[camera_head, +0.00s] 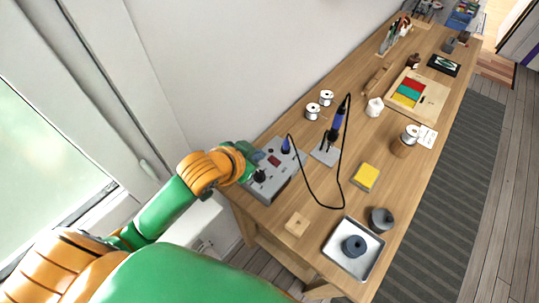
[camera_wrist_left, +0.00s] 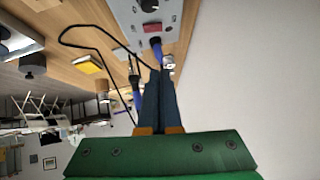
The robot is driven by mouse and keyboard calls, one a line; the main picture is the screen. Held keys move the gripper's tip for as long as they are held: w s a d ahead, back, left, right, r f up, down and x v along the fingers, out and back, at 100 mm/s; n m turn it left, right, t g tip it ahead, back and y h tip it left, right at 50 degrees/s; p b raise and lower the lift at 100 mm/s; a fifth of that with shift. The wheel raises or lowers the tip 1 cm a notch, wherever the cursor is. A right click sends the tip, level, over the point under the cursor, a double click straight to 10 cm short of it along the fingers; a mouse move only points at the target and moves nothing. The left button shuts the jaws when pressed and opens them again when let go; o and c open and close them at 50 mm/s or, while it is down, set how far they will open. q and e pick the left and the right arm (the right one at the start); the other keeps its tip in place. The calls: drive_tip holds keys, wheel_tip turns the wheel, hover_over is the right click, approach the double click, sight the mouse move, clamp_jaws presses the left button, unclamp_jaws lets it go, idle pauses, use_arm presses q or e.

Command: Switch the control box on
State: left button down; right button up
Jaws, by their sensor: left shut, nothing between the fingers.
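The grey control box (camera_head: 283,183) stands at the near left end of the wooden bench. It has a red display (camera_head: 274,161), a black knob (camera_head: 260,176) and a blue plug (camera_head: 285,146) with a black cable. My left gripper (camera_head: 254,159) is at the box's left edge, partly covering it; contact cannot be told. In the left wrist view the shut, empty fingers (camera_wrist_left: 161,72) point toward the box (camera_wrist_left: 124,13), whose face shows the knob, display and plug. I cannot make out a power switch clearly. My right gripper is not in view.
A soldering iron (camera_head: 338,119) stands in its holder behind the box, its cable looping over the bench. Two wire spools (camera_head: 313,110), a yellow sponge (camera_head: 366,177), a wooden block (camera_head: 297,224) and a metal tray (camera_head: 336,258) lie around. A wall borders the bench's left side.

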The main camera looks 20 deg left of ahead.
use_arm(q)
drive_tip(key=shift+s, duration=0.1)
hover_over(274, 161)
drive_tip(key=s, duration=0.1)
wheel_tip(274, 161, down, 8)
drive_tip(key=shift+s+a+r, duration=0.1)
drive_tip(key=shift+r, duration=0.1)
drive_tip(key=shift+a+f, duration=0.25)
drive_tip(key=shift+f, duration=0.9)
drive_tip(key=shift+a+f, duration=0.15)
drive_tip(key=shift+f, duration=0.4)
drive_tip(key=shift+f, duration=0.1)
